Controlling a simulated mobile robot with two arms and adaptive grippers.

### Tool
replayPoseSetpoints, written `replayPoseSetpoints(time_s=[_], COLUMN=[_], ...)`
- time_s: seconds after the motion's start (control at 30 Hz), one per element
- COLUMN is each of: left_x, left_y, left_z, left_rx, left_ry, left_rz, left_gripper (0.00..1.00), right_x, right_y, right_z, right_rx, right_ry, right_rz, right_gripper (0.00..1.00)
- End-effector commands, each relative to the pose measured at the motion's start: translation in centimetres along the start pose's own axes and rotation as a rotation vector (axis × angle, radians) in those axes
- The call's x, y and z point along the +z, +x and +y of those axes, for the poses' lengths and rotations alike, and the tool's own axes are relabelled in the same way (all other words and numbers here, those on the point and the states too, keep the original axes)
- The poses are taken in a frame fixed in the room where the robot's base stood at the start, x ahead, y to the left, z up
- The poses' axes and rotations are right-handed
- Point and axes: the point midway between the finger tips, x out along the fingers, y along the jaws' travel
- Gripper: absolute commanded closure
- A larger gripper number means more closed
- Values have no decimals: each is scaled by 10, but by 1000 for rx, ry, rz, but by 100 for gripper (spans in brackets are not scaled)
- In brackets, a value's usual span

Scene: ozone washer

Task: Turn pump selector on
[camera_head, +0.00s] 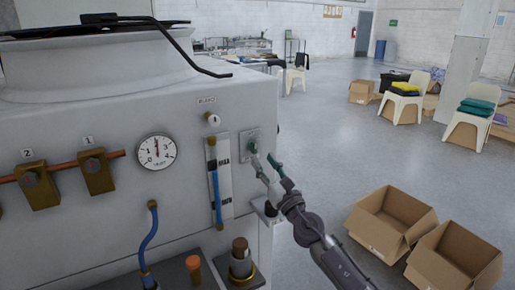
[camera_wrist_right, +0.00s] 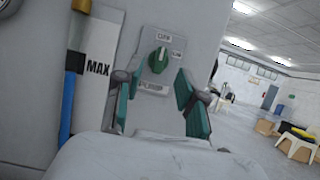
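The pump selector is a green knob (camera_head: 252,145) on a small grey plate on the front of the white washer (camera_head: 190,90). It also shows as a green knob (camera_wrist_right: 159,60) in the right wrist view, with small labels beside it and a plate reading PUMP below; the labels are too blurred to read surely. My right gripper (camera_head: 267,158) is in front of the plate. In the right wrist view the fingers of my right gripper (camera_wrist_right: 157,100) are spread apart with teal pads, nothing between them, and the knob lies beyond them. My left gripper is out of view.
A gauge (camera_head: 157,151), a sight tube with blue fluid (camera_head: 216,185), a small white knob (camera_head: 212,119) and brass valves (camera_head: 97,170) sit left of the selector. Open cardboard boxes (camera_head: 392,222) stand on the floor at right. Chairs (camera_head: 470,118) stand farther back.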

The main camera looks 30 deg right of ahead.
Motion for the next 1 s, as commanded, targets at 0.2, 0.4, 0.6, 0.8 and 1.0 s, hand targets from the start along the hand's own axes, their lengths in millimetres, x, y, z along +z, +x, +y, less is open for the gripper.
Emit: replayPoseSetpoints(time_s=[0.2,0.4,0.6,0.8,1.0], left_x=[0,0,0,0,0], left_y=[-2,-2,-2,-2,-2], left_z=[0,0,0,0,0], left_rx=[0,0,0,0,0], left_ry=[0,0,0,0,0], left_rz=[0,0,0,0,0], left_gripper=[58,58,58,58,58], right_x=[0,-1,-1,-1,-1], right_y=[35,47,48,48,48], right_z=[0,0,0,0,0], right_rx=[-1,0,0,0,0], right_ry=[1,1,1,1,1], right_rz=[-1,1,1,1,1], right_gripper=[60,60,60,82,100])
